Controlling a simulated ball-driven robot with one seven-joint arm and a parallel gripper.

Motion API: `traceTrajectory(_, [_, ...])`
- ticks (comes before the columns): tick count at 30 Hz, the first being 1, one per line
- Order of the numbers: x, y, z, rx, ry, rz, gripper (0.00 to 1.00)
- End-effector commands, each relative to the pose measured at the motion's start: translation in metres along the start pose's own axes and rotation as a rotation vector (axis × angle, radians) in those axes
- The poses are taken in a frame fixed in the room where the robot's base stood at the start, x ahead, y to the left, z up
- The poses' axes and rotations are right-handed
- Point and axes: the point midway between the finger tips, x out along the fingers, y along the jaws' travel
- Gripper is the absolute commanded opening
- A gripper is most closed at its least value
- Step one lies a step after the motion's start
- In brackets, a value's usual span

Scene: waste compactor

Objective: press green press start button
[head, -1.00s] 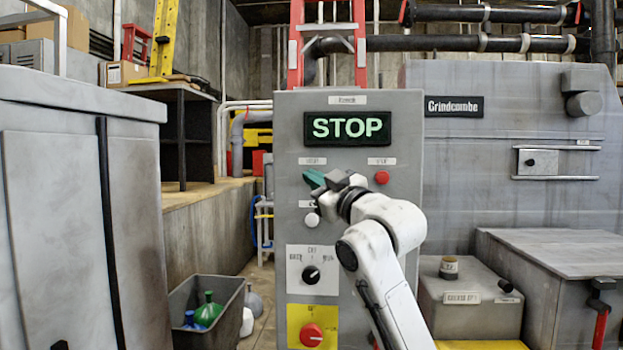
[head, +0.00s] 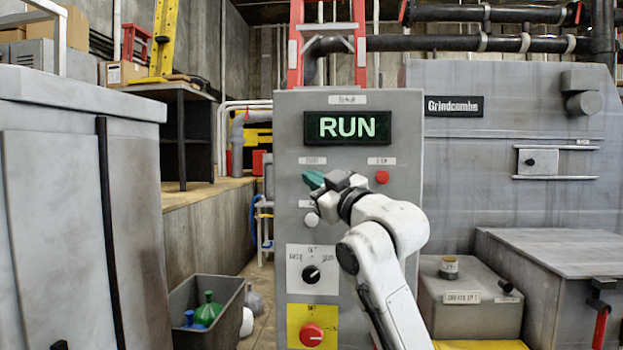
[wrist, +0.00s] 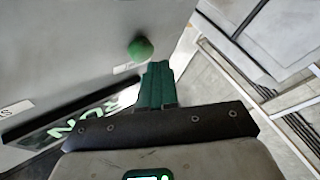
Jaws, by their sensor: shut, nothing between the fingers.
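The grey control panel (head: 349,230) stands in the middle of the head view, and its display (head: 348,127) reads RUN in green letters. The green button (wrist: 140,49) shows in the wrist view as a round knob on the panel face, just past my fingertips. I cannot tell whether the fingertips touch the button. A red button (head: 382,177) sits to the right.
Below on the panel are a white button (head: 311,219), a black selector knob (head: 311,274) and a red knob (head: 311,334) on a yellow plate. A grey cabinet (head: 60,200) stands at left, and a bin (head: 228,290) with bottles is on the floor.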

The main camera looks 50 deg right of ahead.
Motion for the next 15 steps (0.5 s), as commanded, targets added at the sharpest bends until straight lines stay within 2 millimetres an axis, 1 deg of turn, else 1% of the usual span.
traceTrajectory(11, [-0.0029, -0.0021, -0.0023, 0.0, 0.001, 0.0, 0.0])
traceTrajectory(15, [-0.0074, -0.0061, -0.0057, 0.0, 0.001, -0.001, 0.0])
